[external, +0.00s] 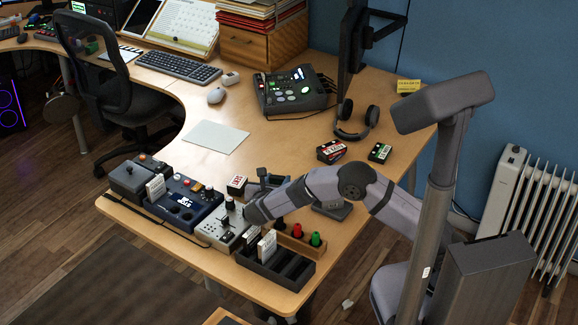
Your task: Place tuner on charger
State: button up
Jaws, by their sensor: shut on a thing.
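My gripper (256,186) reaches in from the right, low over the near part of the desk. It appears shut on a small dark box with a white and red label (237,183), which may be the tuner. I cannot tell whether the box touches the desk. Two similar small boxes lie farther back, one red and black (331,152) and one with a green face (380,152). A dark flat pad (335,211) lies partly hidden under my arm. A black slotted rack (292,278) stands at the near edge. I cannot tell for certain which is the charger.
Control boxes with knobs and sticks (185,203) line the near left edge. A wooden holder with red and green knobs (305,243) stands beside the rack. Headphones (355,122) and a mixer (293,92) are behind. Bare desk lies around the white sheet (216,136).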

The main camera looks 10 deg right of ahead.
jog(key=shift+f, duration=0.75)
jog(key=shift+f, duration=0.15)
jog(key=o, duration=1)
jog(key=shift+o, duration=0.2)
jog(key=shift+r, duration=0.2)
jog(key=v, duration=0.5)
jog(key=shift+s+a+r, duration=0.1)
jog(key=shift+s, duration=0.05)
notch_tip(320, 180, up, 7)
